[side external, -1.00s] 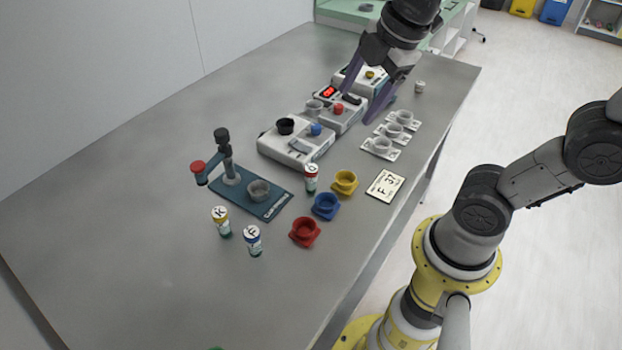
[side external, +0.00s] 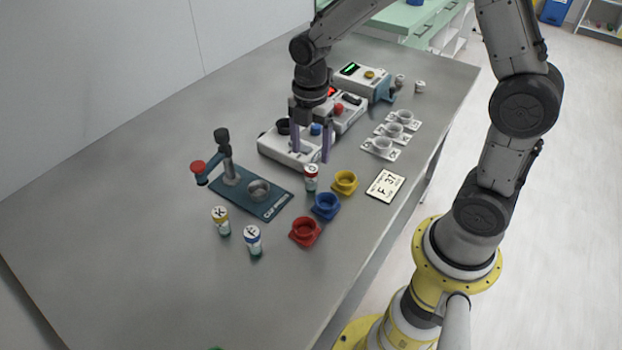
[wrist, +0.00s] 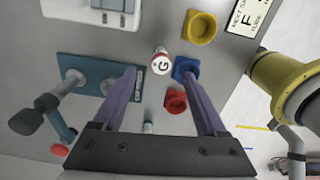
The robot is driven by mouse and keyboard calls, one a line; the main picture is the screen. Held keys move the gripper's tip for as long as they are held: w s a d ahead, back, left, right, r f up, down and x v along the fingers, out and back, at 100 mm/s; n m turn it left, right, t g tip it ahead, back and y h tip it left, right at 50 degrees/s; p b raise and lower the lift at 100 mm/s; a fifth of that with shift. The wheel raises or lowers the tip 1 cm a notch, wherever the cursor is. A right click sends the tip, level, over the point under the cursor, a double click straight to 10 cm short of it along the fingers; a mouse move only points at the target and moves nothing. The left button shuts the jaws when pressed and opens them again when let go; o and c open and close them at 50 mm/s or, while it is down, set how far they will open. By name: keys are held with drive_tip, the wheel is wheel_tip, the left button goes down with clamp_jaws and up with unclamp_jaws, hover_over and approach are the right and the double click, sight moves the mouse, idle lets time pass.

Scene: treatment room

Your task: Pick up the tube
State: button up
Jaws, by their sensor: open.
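Three small capped tubes stand upright on the grey table: a red-capped tube (side external: 311,178), a yellow-banded tube marked K (side external: 221,220) and a blue-banded tube marked F (side external: 253,240). My gripper (side external: 311,157) is open and empty, pointing down near the red-capped tube, with its purple fingers apart. In the wrist view the red-capped tube (wrist: 161,62) shows a letter like G, just past and between the fingertips (wrist: 160,76). Another tube (wrist: 148,127) shows small between the fingers; I cannot tell which.
Blue (side external: 325,206), red (side external: 305,231) and yellow (side external: 345,182) cups stand close to the red-capped tube. A teal stand (side external: 270,208) is to its left, a white device (side external: 275,150) behind. A card with a large F (side external: 386,186) lies right. The table's near left is clear.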

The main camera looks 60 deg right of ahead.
sight(311, 169)
wheel_tip(311, 169, down, 7)
drive_tip(key=shift+s+a+f, duration=0.1)
drive_tip(key=shift+f, duration=0.05)
idle(0.4)
clamp_jaws()
